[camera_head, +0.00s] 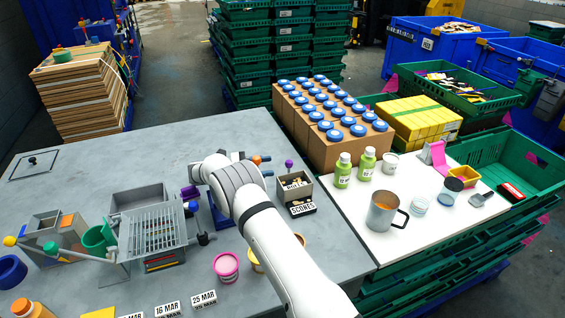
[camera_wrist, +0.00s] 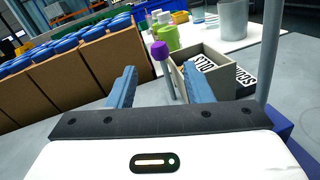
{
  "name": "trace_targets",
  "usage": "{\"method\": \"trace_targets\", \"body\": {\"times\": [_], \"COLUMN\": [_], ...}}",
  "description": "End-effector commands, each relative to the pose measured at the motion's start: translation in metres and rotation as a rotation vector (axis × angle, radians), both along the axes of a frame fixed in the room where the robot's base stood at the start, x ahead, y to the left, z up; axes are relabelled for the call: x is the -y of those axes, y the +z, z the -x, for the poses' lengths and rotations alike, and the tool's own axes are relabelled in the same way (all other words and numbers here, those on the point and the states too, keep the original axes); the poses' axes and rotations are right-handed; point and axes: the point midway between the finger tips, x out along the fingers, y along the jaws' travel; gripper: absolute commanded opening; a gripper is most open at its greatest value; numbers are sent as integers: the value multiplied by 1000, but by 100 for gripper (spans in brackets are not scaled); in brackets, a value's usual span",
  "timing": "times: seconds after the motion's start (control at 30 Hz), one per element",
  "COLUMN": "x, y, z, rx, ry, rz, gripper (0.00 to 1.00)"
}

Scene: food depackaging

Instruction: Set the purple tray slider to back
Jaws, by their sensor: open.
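A purple round knob (camera_wrist: 159,50) tops a grey upright post beside the grey tray box (camera_wrist: 226,62), which holds lettered pieces. In the head view the purple knob (camera_head: 288,163) stands at the back edge of the tray box (camera_head: 293,190). My gripper (camera_wrist: 159,68) is open and empty, with its two blue fingers apart. In the wrist view the knob and post appear between the fingers, beyond the tips; I see no contact. How the post joins the box is unclear.
Green bottles (camera_head: 343,170) and a metal mug (camera_head: 381,211) stand on the white board to the right. A purple part (camera_head: 190,192) and a wire rack (camera_head: 155,230) are left of my arm. Grey table (camera_head: 130,150) is bare behind the rack.

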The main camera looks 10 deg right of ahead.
Motion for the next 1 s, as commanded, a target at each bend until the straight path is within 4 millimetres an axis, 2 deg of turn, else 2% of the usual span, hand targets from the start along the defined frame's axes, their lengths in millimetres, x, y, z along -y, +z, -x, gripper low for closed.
{"method": "trace_targets", "body": {"times": [0.2,0.4,0.77,1.0], "x": [38,61,66,65], "y": [4,2,1,1], "z": [1,0,0,0], "rx": [-1,0,1,1], "ry": [-4,-2,1,2], "rz": [-2,-2,-3,-3], "gripper": [46,46,46,27]}}
